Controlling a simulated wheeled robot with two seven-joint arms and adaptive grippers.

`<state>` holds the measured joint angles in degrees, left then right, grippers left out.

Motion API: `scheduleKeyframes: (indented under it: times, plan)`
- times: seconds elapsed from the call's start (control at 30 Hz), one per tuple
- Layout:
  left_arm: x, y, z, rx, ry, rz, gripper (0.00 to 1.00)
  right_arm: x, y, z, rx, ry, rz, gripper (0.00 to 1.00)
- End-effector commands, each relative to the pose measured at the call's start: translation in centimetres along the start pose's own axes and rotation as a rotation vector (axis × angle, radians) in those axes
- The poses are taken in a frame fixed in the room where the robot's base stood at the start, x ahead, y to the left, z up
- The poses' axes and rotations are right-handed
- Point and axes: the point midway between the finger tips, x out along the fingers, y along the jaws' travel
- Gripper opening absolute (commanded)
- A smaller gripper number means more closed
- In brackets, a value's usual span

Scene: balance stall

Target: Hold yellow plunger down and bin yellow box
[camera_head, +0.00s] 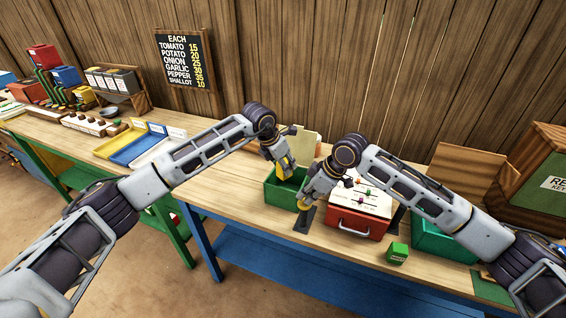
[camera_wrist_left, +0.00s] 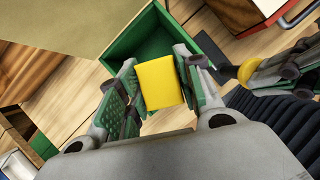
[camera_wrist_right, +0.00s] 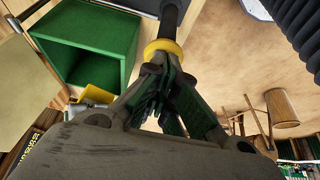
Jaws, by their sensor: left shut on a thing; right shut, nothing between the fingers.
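The yellow box (camera_head: 285,170) is in my left gripper (camera_head: 281,163), above the green bin (camera_head: 281,197). In the left wrist view the box (camera_wrist_left: 160,83) sits between the two green-padded fingers, with the bin (camera_wrist_left: 150,30) behind it. My right gripper (camera_head: 309,196) is shut and empty, its fingertips at the yellow top of the plunger. The plunger's yellow collar (camera_wrist_right: 163,47) and dark shaft lie just past the fingertips in the right wrist view. How far down the plunger is cannot be told. Its dark base (camera_head: 304,221) stands right of the bin.
A red drawer box (camera_head: 355,225) with a white top stands right of the plunger. A small green box (camera_head: 397,254) lies near the front edge. Another green bin (camera_head: 440,244) is under my right arm. Blue and yellow trays (camera_head: 113,146) stand left. A price board (camera_head: 184,58) is behind.

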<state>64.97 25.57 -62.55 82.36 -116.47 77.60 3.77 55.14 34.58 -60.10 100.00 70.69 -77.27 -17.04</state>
Motion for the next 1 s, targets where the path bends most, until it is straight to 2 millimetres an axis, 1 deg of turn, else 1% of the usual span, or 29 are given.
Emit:
scheduleKeyframes:
  times: [0.1, 0.3, 0.73, 0.77, 0.93, 1.0]
  plan:
    - [0.8, 0.2, 0.2, 0.0, 0.0, -0.001, 0.1, 0.1, 0.0, 0.1, 0.001, -0.002, -0.001, 0.0]
    - [1.7, 0.5, 0.3, -0.001, 0.0, -0.001, 0.1, 0.1, 0.0, 0.1, 0.001, -0.002, -0.001, 0.0]
    - [2.0, 0.6, 0.4, 0.0, 0.0, 0.0, 0.1, 0.1, 0.0, 0.1, 0.001, -0.002, -0.001, 0.0]
    - [2.0, 0.6, 0.4, 0.0, 0.0, 0.0, 0.38, 0.1, 0.0, 0.1, 0.001, -0.002, -0.001, 0.0]
    - [1.9, 0.6, 0.4, 0.0, 0.0, 0.0, 0.6, 0.1, 0.0, 0.1, 0.001, -0.002, -0.001, 0.0]
    - [1.9, 0.6, 0.4, 0.0, 0.0, 0.0, 0.6, 0.1, 0.0, 0.1, 0.001, -0.002, -0.001, 0.0]
